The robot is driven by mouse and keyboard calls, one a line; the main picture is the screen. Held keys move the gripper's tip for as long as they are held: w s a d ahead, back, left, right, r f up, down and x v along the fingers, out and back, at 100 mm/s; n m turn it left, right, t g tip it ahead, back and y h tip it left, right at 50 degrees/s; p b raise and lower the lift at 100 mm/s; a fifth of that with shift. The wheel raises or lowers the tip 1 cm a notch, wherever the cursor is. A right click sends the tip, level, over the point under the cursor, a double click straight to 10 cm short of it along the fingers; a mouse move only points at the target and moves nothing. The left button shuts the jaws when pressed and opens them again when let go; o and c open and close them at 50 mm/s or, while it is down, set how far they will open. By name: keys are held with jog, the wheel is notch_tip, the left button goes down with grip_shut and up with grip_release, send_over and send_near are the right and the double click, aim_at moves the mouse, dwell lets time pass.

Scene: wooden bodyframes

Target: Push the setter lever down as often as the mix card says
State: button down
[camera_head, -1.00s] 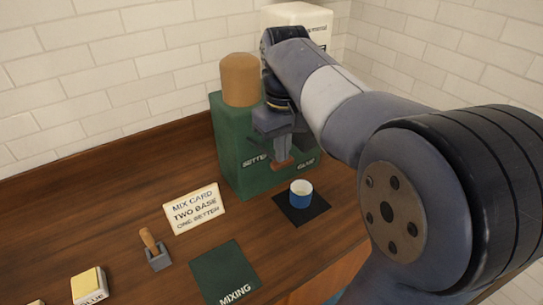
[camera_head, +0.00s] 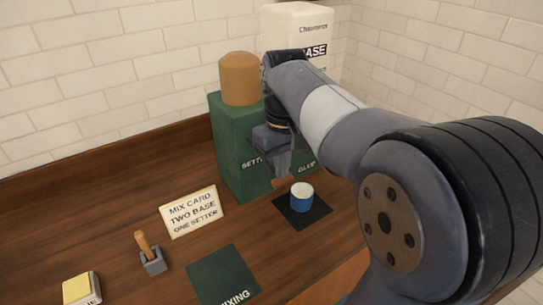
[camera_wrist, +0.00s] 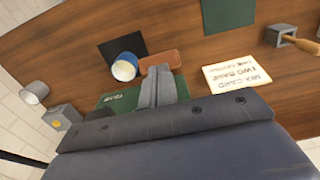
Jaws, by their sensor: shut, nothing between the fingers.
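The setter dispenser (camera_head: 232,150) is a green box with an orange-brown cylinder on top, standing against the back wall. Its brown lever paddle (camera_head: 281,188) sticks out low at the front, and shows in the wrist view (camera_wrist: 160,62). My gripper (camera_head: 283,173) is shut and empty, its fingertips at the paddle and seemingly on it; the arm hides part of the box. The mix card (camera_head: 192,211) reads "TWO BASE, ONE SETTER". A blue cup (camera_head: 302,199) with a pale inside stands on a black mat (camera_head: 287,214) in front of the dispenser.
A white dispenser labelled BASE (camera_head: 300,22) stands behind my arm. A brush with a wooden handle sits in a grey holder (camera_head: 153,263) left of the green mixing mat (camera_head: 222,275). A glue block with a yellow top (camera_head: 78,290) is at the front left.

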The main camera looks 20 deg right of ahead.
jog(key=shift+r, duration=0.1)
notch_tip(320, 180, up, 6)
jog(key=p, duration=0.6)
jog(key=shift+r, duration=0.15)
dwell(0.9)
notch_tip(320, 180, up, 5)
jog(key=p, duration=0.2)
jog(key=shift+p, duration=0.35)
